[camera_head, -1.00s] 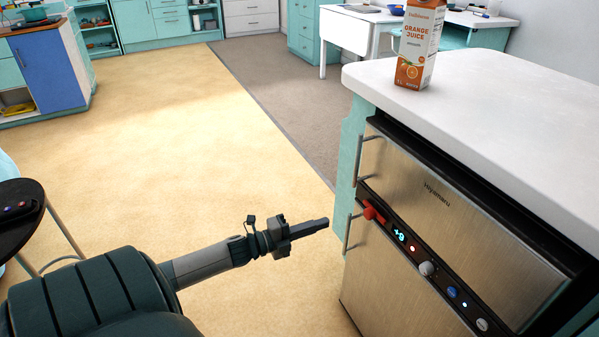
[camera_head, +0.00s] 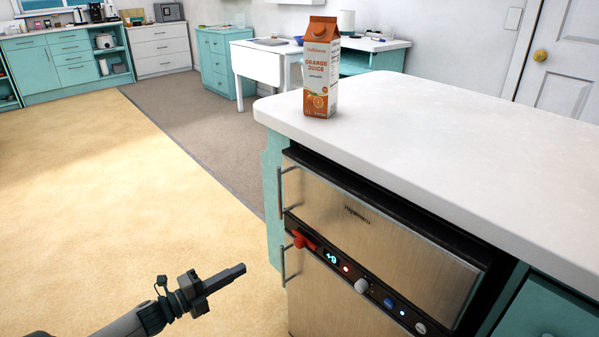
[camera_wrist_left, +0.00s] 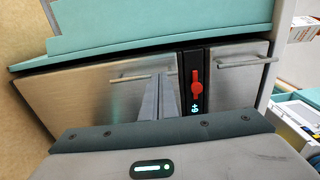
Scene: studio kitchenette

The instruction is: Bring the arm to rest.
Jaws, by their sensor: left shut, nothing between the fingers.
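My left gripper (camera_head: 238,272) is at the lower middle of the head view, shut and empty. It is in front of and to the left of the steel appliance (camera_head: 390,228), with a visible gap to it. In the left wrist view its fingers (camera_wrist_left: 158,92) lie together and point toward the appliance front (camera_wrist_left: 85,85). The red lever (camera_head: 304,240) sits at the left of the appliance's control strip; it also shows in the left wrist view (camera_wrist_left: 195,84). My right gripper is in neither view.
An orange juice carton (camera_head: 320,70) stands upright on the white countertop (camera_head: 450,130) above the appliance. Two bar handles (camera_head: 283,265) stick out at the appliance's left side. The yellow floor (camera_head: 90,200) to the left is clear. A white table (camera_head: 268,58) stands farther back.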

